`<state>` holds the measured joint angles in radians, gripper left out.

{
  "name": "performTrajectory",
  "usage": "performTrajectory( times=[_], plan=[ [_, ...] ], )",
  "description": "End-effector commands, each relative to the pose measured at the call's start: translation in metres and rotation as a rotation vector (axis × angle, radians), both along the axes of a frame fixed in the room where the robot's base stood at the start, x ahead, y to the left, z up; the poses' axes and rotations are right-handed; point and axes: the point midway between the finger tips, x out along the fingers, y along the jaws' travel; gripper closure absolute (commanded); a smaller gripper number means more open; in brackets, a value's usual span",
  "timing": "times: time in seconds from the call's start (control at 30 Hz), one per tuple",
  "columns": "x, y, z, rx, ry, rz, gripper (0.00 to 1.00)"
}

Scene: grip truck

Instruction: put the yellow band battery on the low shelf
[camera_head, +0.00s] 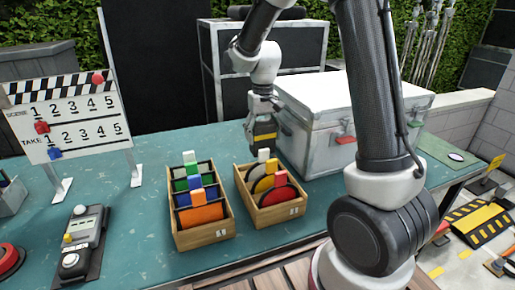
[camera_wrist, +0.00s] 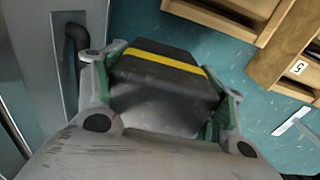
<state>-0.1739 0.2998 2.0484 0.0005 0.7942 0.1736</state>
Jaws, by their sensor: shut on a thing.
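The yellow band battery (camera_wrist: 165,85) is a dark block with a yellow stripe across it. My gripper (camera_wrist: 160,95) is shut on it, with a finger on each side. In the head view my gripper (camera_head: 263,122) points down and holds the battery (camera_head: 264,138) over the table, behind the right wooden box and left of the silver case. I cannot make out which surface is the low shelf in either view.
A large silver case (camera_head: 312,132) stands close beside my gripper. Two wooden boxes with coloured discs and cards, the left (camera_head: 203,238) and the right (camera_head: 284,214), stand in front. A clapperboard (camera_head: 72,112) and control box (camera_head: 83,240) are left. The teal table (camera_head: 150,215) has bare room between.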

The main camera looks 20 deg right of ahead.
Motion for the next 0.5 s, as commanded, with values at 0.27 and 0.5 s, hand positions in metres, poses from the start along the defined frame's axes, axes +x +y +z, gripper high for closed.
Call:
performTrajectory(
  times=[0.27,0.5],
  plan=[
    [0.0,0.0,-0.03,-0.001,0.003,0.0,0.69],
    [0.0,0.0,-0.043,0.0,-0.002,0.0,0.69]
  ],
)
